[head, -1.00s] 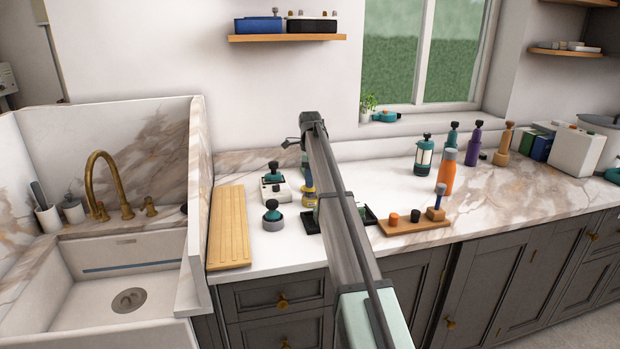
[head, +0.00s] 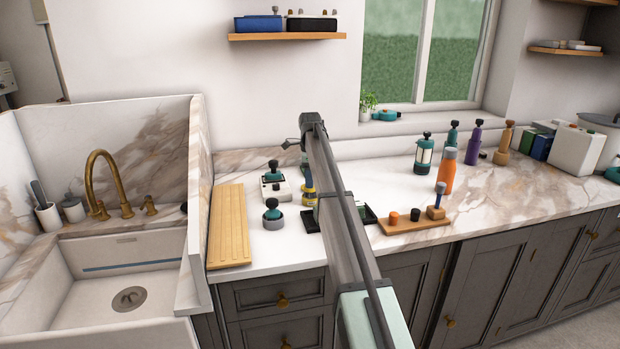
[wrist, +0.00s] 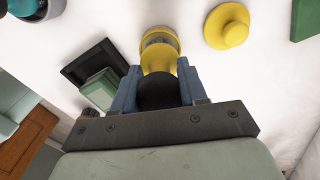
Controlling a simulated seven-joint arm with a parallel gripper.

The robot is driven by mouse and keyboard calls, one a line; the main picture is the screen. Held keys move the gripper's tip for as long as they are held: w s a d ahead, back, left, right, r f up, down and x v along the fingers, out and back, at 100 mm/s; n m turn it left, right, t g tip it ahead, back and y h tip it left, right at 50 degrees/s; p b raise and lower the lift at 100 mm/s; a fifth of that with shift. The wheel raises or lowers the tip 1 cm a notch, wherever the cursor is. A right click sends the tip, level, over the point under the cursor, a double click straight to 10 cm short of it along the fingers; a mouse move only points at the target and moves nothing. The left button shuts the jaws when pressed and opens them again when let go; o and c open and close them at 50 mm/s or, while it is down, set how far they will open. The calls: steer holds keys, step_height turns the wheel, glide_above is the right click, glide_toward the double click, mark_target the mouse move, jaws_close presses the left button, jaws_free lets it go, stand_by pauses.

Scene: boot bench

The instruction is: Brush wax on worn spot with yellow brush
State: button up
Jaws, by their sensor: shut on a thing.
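In the wrist view my gripper (wrist: 159,74) has its blue fingers closed around a yellow brush (wrist: 160,55) with a black rounded knob (wrist: 160,90) at the near end. In the head view a yellow and blue piece (head: 308,196) shows just left of my arm, which hides the gripper; I cannot tell whether it is the held brush. A separate yellow disc with a raised middle (wrist: 228,26) lies on the white surface, apart from the gripper. I cannot make out a worn spot or wax.
A black tray (head: 312,224) with a green block (wrist: 101,90) lies beside the gripper. A wooden board (head: 412,226) with small knobs is to the right, an orange bottle (head: 447,172) behind it.

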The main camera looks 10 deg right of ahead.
steer(key=shift+f, duration=0.6)
stand_by(3.8)
steer(key=shift+r, duration=0.1)
steer(key=shift+r, duration=3.45)
steer(key=shift+d, duration=0.1)
